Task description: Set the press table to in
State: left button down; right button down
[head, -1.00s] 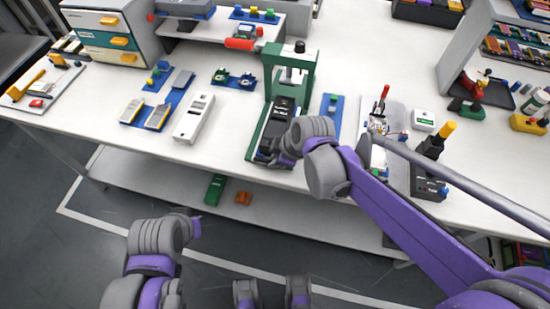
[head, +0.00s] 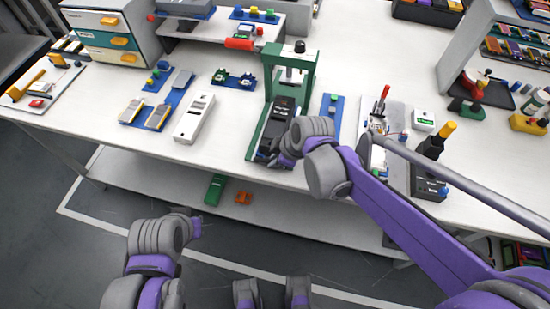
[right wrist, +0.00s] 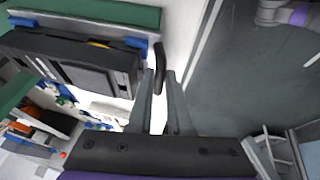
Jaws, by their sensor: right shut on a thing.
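The green press (head: 304,62) stands on the white bench, with a screw on top. Its black press table (head: 283,112) lies along the green base, reaching from under the frame toward the front. My right gripper (head: 280,155) is at the table's front end, partly hidden by its own wrist. In the right wrist view the black table (right wrist: 85,62) has a dark upright handle (right wrist: 158,60) at its end, and the fingers (right wrist: 160,82) are shut on that handle. My left gripper (head: 196,226) hangs low in front of the bench, empty-looking, its fingers unclear.
A white device (head: 194,118) and blue trays of small parts lie left of the press. A narrow blue tray (head: 330,118) is close on its right. A board with a red lever (head: 384,93) and a black device (head: 428,172) stand farther right.

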aim_at(290, 110)
jog(key=shift+w, duration=0.1)
dwell(0.4)
jog(key=w+d, duration=0.2)
jog(key=w, duration=0.3)
jog(key=w+d, duration=0.1)
jog(key=w, duration=0.5)
jog(key=w+d, duration=0.2)
jog(key=w, duration=0.4)
jog(key=shift+w+d, duration=0.1)
jog(key=shift+d, duration=0.2)
jog(key=shift+r, duration=0.1)
jog(key=shift+w, duration=0.1)
jog(key=c, duration=1.1)
grip_release()
jog(key=shift+w, duration=0.1)
jog(key=shift+d, duration=0.1)
jog(key=v, duration=1)
jog(key=shift+s+r+p, duration=0.2)
jog(key=shift+r+p, duration=0.15)
jog(key=shift+p, duration=0.05)
